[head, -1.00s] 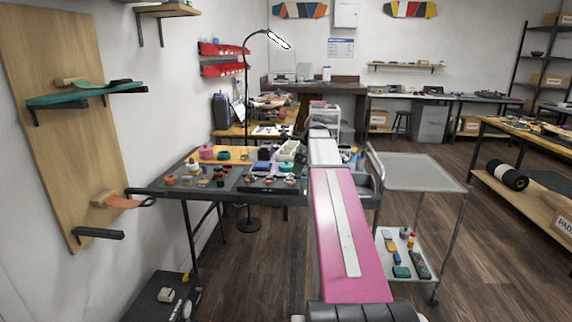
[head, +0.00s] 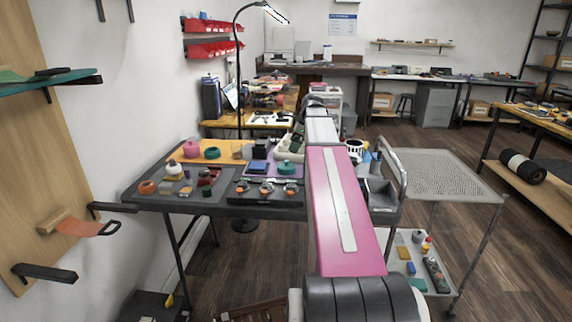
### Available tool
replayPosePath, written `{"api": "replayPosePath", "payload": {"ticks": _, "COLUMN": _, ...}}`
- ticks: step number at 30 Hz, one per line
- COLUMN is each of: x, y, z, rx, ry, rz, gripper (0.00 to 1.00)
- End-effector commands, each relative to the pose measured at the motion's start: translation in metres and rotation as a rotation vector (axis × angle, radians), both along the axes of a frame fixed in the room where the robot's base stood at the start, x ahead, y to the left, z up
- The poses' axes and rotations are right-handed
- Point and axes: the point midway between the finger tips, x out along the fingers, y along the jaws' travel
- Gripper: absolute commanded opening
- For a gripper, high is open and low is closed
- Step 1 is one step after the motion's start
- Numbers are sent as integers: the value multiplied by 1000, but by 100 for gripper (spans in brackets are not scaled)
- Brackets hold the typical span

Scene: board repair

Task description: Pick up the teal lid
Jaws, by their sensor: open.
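A round teal piece (head: 287,167), which looks like the teal lid, lies on the dark worktable (head: 265,211), on or beside a purple mat (head: 262,169). It is left of my pink arm, which reaches forward over the table's right end. Another small teal item (head: 415,285) lies on the trolley's lower shelf; its shape is too small to tell. My gripper cannot be made out; the far end of my arm hides whatever is beyond it.
Several small parts and a black tray (head: 265,193) crowd the table. A pink round item (head: 191,149) stands at the back left. A lamp (head: 238,70) rises behind. The trolley's mesh top (head: 440,174) is empty. Wall shelves stand left; floor is open at right.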

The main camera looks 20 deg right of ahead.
Motion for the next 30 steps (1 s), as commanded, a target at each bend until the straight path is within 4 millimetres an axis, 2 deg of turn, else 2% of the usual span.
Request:
{"api": "replayPosePath", "payload": {"ticks": 10, "x": 6, "y": 15, "z": -40, "rx": 0, "ry": 1, "rz": 0, "gripper": 100}}
{"api": "replayPosePath", "payload": {"ticks": 20, "x": 8, "y": 19, "z": -62, "rx": 0, "ry": 0, "rz": 0, "gripper": 100}}
{"api": "replayPosePath", "payload": {"ticks": 30, "x": 11, "y": 28, "z": -101, "rx": 0, "ry": 0, "rz": 1, "gripper": 100}}
